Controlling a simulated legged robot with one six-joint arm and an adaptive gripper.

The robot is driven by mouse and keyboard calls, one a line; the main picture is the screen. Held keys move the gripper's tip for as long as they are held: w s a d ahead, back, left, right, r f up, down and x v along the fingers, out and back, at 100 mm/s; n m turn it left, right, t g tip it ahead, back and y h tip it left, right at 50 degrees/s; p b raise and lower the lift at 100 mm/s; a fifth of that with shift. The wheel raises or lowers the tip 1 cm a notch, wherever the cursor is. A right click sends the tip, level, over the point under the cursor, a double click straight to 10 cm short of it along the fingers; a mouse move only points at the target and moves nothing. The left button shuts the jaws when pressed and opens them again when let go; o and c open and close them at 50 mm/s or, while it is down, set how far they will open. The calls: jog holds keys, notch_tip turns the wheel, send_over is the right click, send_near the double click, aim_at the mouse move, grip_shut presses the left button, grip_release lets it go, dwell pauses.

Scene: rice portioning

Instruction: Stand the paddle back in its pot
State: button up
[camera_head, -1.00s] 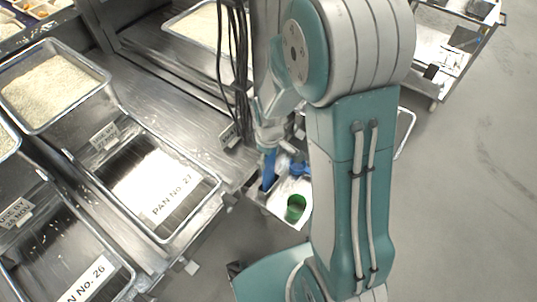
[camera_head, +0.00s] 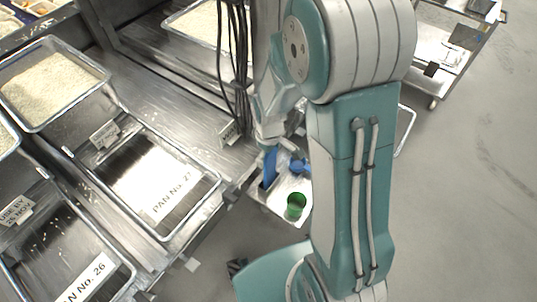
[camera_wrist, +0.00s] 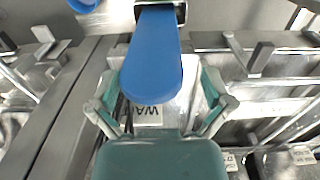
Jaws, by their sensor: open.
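The blue paddle (camera_wrist: 152,62) stands in the wrist view with its broad rounded end toward me. Its far end meets a small metal pot (camera_wrist: 181,12) at the top edge, and the paddle appears to stand in it. My gripper (camera_wrist: 160,92) is open, with its teal fingers apart on either side of the paddle's rounded end. No clear contact shows. In the head view the blue paddle (camera_head: 269,166) shows just below my gripper (camera_head: 268,142), and my arm hides part of this area. The pot's inside is hidden.
A green cup (camera_head: 296,206) and another blue item (camera_head: 299,167) share the small metal shelf (camera_head: 268,203). Labelled pans (camera_head: 217,186) and a rice pan (camera_head: 106,76) lie to the left. A cart (camera_head: 437,75) stands back right; open floor lies right.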

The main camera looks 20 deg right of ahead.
notch_tip(320, 180, up, 11)
jog(key=shift+f, duration=0.2)
jog(key=shift+s+r, duration=0.1)
jog(key=shift+r, duration=0.6)
jog(key=s+r+m+t, duration=0.5)
jog(key=s+r+m, duration=0.2)
jog(key=s+r, duration=0.6)
jog(key=shift+s+r+t, duration=0.3)
jog(key=shift+s+r, duration=0.1)
jog(key=shift+s, duration=0.1)
jog(key=shift+c, duration=0.3)
